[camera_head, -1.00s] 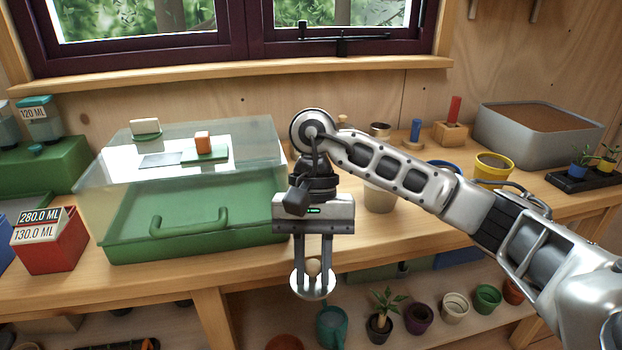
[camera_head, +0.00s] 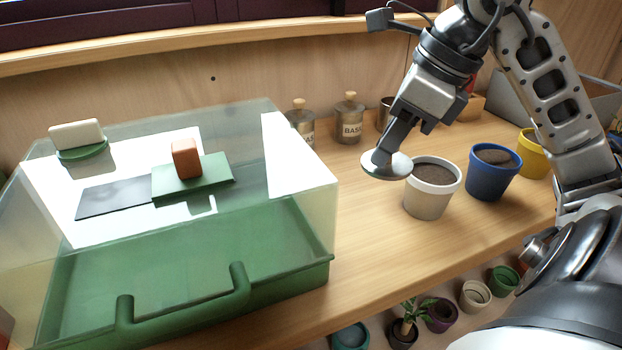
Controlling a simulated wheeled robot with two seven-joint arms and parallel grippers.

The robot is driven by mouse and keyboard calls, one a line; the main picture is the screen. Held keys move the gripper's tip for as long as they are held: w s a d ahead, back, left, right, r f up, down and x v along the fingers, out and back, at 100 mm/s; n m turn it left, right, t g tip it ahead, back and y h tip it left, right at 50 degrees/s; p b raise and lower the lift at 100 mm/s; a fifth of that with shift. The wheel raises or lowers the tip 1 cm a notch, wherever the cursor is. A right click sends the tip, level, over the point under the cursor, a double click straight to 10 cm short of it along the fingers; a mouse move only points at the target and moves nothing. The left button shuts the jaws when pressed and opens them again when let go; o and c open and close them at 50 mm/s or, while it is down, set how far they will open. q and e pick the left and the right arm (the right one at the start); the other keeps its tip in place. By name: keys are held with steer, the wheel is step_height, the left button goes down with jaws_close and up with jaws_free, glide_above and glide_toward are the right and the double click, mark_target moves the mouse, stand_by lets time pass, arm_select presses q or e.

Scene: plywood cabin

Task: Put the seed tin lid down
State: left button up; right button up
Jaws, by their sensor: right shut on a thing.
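My right gripper (camera_head: 384,155) is shut on the seed tin lid (camera_head: 398,166), a pale metallic disc, with its fingers at the top of it. The lid is tilted a little and appears held above the bench, left of a white pot; its exact height is hard to judge. A third tin (camera_head: 384,115) is partly hidden by my gripper. My left gripper is out of view.
A clear-topped green propagator box (camera_head: 200,285) fills the left. White (camera_head: 432,197), blue (camera_head: 492,181) and yellow (camera_head: 533,158) pots stand on the right. The wooden bench (camera_head: 350,225) is clear between box and pots. Small pots sit on a lower shelf.

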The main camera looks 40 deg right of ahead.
steer(key=w+f+p, duration=0.1)
steer(key=w+f, duration=0.1)
steer(key=w, duration=0.2)
steer(key=w+f+p, duration=0.1)
steer(key=w+f, duration=0.2)
steer(key=w+f+p, duration=0.2)
steer(key=w, duration=0.2)
steer(key=shift+w+d+f, duration=0.3)
steer(key=shift+f, duration=0.1)
steer(key=shift+w+f, duration=0.4)
steer(key=shift+f, duration=0.15)
steer(key=x, duration=0.2)
steer(key=shift+s+d+f, duration=0.1)
steer(key=shift+d+f, duration=0.1)
steer(key=shift+f, duration=0.7)
steer(key=shift+f, duration=0.25)
steer(key=o, duration=0.9)
steer(key=shift+r, duration=0.1)
steer(key=shift+o, duration=0.2)
